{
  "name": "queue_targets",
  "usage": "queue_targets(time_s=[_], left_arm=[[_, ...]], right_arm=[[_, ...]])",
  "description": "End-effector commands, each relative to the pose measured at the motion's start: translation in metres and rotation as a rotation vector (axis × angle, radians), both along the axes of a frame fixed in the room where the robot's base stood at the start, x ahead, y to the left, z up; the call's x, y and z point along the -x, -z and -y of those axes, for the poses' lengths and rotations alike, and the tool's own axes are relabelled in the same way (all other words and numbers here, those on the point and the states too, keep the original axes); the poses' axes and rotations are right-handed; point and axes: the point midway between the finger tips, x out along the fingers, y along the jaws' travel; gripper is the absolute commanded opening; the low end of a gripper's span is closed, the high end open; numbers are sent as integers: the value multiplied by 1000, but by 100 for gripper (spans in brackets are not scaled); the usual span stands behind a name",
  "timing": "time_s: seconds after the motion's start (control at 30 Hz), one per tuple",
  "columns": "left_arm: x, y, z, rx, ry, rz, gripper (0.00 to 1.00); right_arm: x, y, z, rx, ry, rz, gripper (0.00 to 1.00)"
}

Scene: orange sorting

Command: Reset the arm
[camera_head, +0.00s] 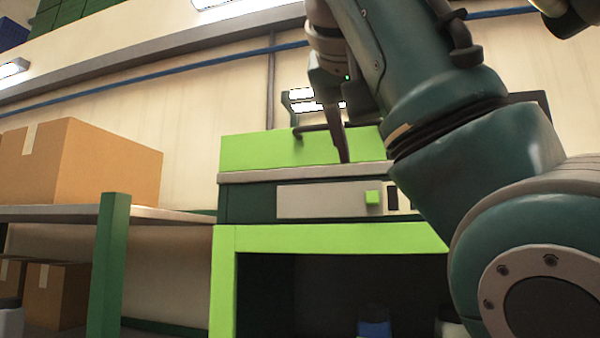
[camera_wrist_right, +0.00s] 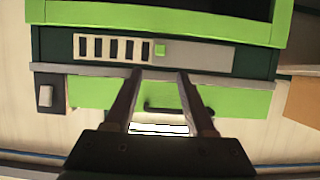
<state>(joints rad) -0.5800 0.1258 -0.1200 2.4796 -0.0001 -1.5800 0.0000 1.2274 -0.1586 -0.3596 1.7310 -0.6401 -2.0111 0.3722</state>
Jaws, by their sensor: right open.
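My right arm comes in from the right in the head view and reaches up in front of the green machine. My right gripper (camera_head: 335,130) hangs at the end of it, in front of the machine's bright green upper part. In the right wrist view the right gripper (camera_wrist_right: 160,82) shows two dark fingers spread apart with nothing between them. Beyond the fingers are the machine's light panel and a dark handle (camera_wrist_right: 178,109). My left gripper is not in either view.
The green machine (camera_head: 250,150) stands on a bright green frame (camera_head: 222,280). A shelf (camera_head: 50,213) at left holds a cardboard box (camera_head: 110,165); more boxes (camera_head: 57,295) are below. A blue-topped container (camera_head: 374,328) sits under the machine. A lamp hangs overhead.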

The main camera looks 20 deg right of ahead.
Motion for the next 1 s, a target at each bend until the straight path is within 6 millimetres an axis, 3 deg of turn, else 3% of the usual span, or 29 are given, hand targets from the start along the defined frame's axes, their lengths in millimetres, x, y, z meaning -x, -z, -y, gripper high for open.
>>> queue_targets(time_s=[0.47,0.57,0.67,0.8,0.87,1.0], left_arm=[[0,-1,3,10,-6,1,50],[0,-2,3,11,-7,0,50],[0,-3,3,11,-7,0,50],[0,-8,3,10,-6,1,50],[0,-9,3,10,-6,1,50],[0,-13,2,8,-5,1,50]], right_arm=[[0,0,0,0,0,0,55],[-2,11,1,0,-11,-21,55],[-7,47,2,0,-50,-89,55],[-4,132,6,-3,-148,-240,55],[4,171,7,-7,-195,-307,55],[40,255,10,-25,-299,-453,55]])
